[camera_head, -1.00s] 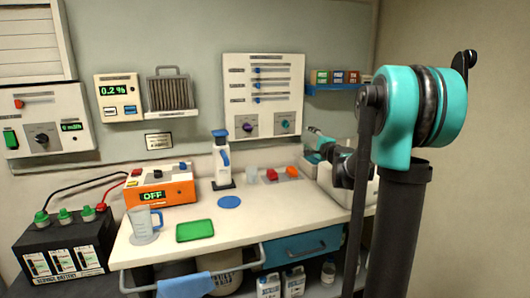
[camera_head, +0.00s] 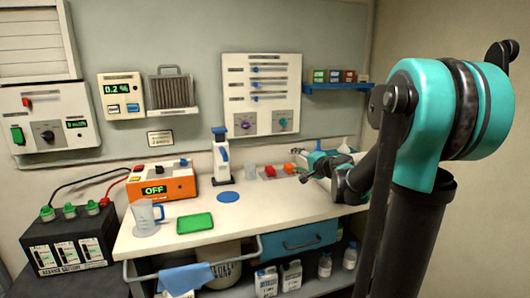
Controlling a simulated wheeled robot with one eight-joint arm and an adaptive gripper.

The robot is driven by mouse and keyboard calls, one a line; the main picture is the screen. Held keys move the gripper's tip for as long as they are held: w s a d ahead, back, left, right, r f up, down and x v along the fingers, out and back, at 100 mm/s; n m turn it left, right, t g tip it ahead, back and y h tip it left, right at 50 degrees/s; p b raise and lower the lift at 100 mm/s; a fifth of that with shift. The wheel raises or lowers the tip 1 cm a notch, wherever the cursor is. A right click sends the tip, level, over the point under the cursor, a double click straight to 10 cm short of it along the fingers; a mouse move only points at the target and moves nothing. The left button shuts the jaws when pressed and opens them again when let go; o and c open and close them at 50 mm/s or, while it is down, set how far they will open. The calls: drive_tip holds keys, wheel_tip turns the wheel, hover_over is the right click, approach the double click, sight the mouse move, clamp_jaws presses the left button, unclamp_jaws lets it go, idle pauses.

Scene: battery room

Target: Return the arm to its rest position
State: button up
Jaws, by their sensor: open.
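My arm stands at the right of the picture, with its large teal joint and dark upright link in the foreground. Its far end reaches back over the right part of the white workbench (camera_head: 265,208). My gripper (camera_head: 304,177) is small and dark there, above the bench's right side, with its jaws open. I see nothing held in it. Part of the sink area behind it is hidden by the arm.
A black battery (camera_head: 70,243) is at the left. A blue shelf (camera_head: 338,87) hangs behind the arm.

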drive_tip(key=s+d+f+n+g+h, duration=0.15)
drive_tip(key=s+f+n+g, duration=0.25)
drive_tip(key=s+f, duration=0.65)
drive_tip(key=s+a+f+n+g+h, duration=0.1)
drive_tip(key=s+f+n+g+h, duration=0.25)
drive_tip(key=s+f, duration=0.75)
drive_tip(key=s+d+f+n+g+h, duration=0.1)
drive_tip(key=s+d, duration=0.2)
drive_tip(key=s, duration=0.3)
drive_tip(key=s+d+f+n+h, duration=0.1)
drive_tip(key=s+d, duration=0.2)
drive_tip(key=s, duration=0.4)
drive_tip(key=shift+d+f+n+g, duration=0.15)
drive_tip(key=shift+f+n+g, duration=0.1)
drive_tip(key=shift+n+g, duration=0.1)
